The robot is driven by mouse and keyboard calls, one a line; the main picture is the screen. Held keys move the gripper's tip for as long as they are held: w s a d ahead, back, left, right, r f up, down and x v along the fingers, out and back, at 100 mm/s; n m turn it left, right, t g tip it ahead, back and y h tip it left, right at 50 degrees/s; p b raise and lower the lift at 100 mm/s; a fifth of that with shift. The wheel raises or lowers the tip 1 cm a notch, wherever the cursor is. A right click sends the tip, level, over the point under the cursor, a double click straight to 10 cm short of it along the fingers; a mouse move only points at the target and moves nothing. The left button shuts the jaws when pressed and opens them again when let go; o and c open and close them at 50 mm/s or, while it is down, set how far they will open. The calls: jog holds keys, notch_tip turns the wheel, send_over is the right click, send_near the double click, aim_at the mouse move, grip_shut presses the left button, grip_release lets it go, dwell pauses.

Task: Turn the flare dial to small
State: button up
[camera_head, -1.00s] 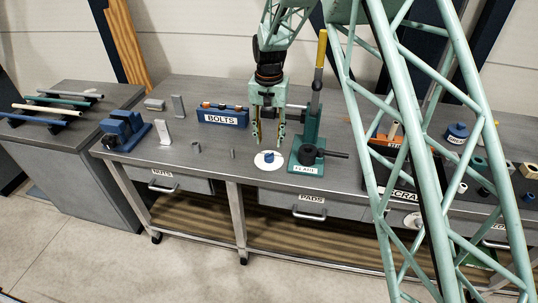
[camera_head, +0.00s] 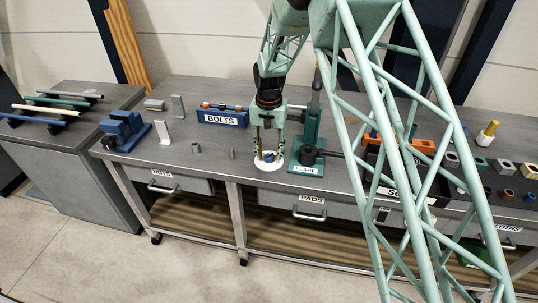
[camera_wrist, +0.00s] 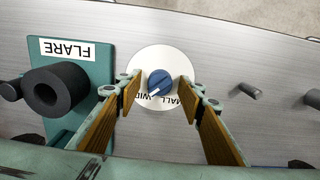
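The flare dial is a blue knob (camera_wrist: 161,83) with a white pointer line, on a round white plate (camera_wrist: 160,58). Its plate also shows in the head view (camera_head: 266,168). In the wrist view the pointer aims to the lower left, towards the "WID" lettering; "MALL" lettering is at the lower right, and both words are partly hidden by the fingers. My gripper (camera_wrist: 160,92) is open, with one finger on each side of the knob and visible gaps to it. In the head view my gripper (camera_head: 268,157) is low over the dial. Finger height is hard to judge.
The green flare stand (camera_head: 306,169) with its black cylinder (camera_wrist: 58,88) is close beside the dial. Small grey posts (camera_wrist: 245,92) are on the other side. The blue bolts rack (camera_head: 222,117) is behind.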

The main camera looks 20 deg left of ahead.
jog(key=shift+c, duration=0.3)
jog(key=c, duration=0.8)
jog(key=shift+n, duration=0.4)
jog(key=n, duration=0.3)
jog(key=shift+n, duration=0.3)
jog(key=n, duration=0.3)
jog(key=shift+n, duration=0.3)
jog(key=n, duration=0.5)
jog(key=shift+n+b, duration=0.3)
jog(key=shift+n, duration=2.2)
